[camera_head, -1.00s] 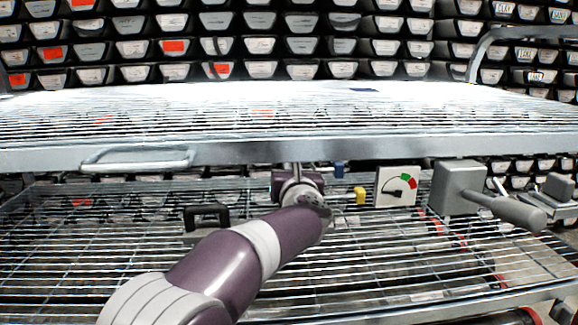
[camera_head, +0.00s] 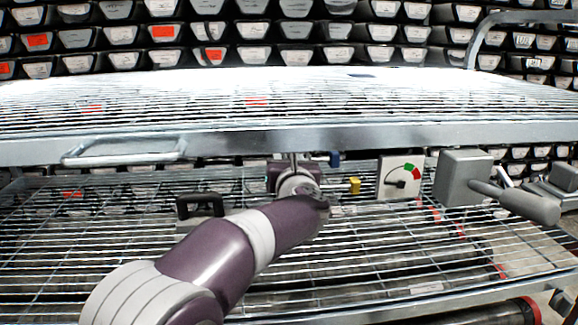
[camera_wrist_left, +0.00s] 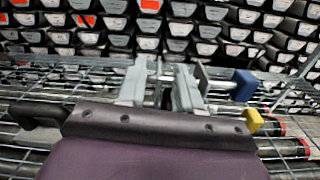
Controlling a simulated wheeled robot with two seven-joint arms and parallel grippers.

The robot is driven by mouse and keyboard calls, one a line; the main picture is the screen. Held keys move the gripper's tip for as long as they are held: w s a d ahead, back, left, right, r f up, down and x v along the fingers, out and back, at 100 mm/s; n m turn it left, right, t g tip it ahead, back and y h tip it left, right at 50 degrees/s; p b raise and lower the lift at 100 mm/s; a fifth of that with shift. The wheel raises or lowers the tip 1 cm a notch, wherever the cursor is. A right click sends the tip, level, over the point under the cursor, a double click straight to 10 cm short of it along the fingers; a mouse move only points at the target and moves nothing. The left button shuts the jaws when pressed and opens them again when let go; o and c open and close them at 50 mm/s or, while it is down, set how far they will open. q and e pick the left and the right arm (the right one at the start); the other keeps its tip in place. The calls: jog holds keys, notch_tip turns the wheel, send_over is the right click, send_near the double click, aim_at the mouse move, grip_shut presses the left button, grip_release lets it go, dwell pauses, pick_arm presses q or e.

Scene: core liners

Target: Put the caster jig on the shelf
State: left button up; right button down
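The piece I take for the caster jig is a grey metal part with a blue end (camera_head: 335,158) and a yellow end (camera_head: 354,185). It sits at my left gripper (camera_head: 297,178), under the front edge of the upper shelf. In the left wrist view the two grey fingers (camera_wrist_left: 160,88) stand close together around a narrow part of it. Grey bars lead right to the blue block (camera_wrist_left: 244,85) and the yellow block (camera_wrist_left: 253,121). The grip itself is mostly hidden. The wire shelf (camera_head: 280,107) above is bare. My right gripper is out of view.
On the lower wire level (camera_head: 100,245) stand a black handled item (camera_head: 200,205), a white dial plate (camera_head: 400,178) and a grey box with a cylinder (camera_head: 463,178). A metal loop handle (camera_head: 125,151) hangs on the upper shelf's front rail. Labelled core trays (camera_head: 245,57) fill the background.

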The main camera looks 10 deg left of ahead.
pick_arm(q)
jog(key=p+v, duration=0.3)
jog(key=v, duration=0.8)
jog(key=shift+s, duration=0.3)
jog(key=shift+d, duration=0.1)
